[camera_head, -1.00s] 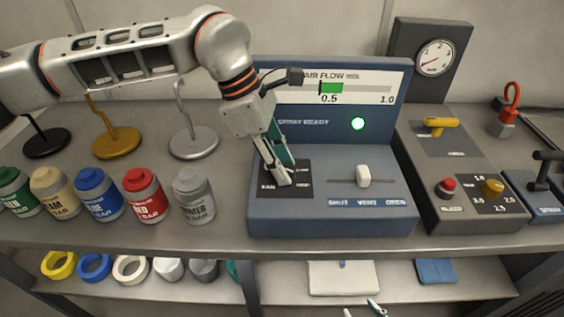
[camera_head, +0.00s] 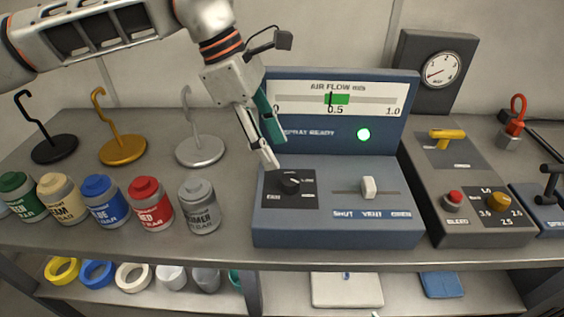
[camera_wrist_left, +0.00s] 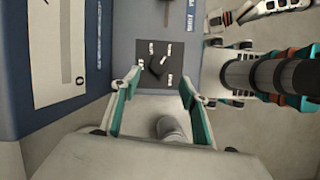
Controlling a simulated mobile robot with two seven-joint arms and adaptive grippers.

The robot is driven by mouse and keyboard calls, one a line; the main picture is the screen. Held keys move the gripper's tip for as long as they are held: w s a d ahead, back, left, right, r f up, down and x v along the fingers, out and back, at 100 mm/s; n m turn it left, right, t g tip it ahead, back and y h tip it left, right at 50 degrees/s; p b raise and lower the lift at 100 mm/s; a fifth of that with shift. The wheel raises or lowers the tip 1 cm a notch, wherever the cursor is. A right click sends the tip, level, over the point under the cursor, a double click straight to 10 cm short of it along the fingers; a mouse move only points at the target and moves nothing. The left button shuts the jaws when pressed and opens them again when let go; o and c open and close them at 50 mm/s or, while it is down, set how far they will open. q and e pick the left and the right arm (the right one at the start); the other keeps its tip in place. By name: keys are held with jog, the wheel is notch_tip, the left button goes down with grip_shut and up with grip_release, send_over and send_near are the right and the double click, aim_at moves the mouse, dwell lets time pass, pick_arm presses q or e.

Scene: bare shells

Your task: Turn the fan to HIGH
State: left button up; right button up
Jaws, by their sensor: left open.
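The fan knob (camera_head: 290,182) is a black dial on a dark square plate at the left of the blue console (camera_head: 335,235). Small white labels surround it; its exact setting is too small to read. My left gripper (camera_head: 275,152) is open and empty, raised just above and left of the knob, apart from it. In the left wrist view the knob (camera_wrist_left: 157,67) lies ahead, between the open fingers (camera_wrist_left: 154,100). The air flow gauge (camera_head: 365,100) has its pointer within the green band near 0.5. My right gripper barely shows at the bottom edge.
A white slider (camera_head: 368,187) stands right of the knob. A grey panel (camera_head: 450,165) with a yellow lever and a red button is further right. Paint jars (camera_head: 150,205) line the bench to the left, with hooked stands (camera_head: 121,148) behind them.

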pick_arm(q)
jog(key=shift+v, duration=2.05)
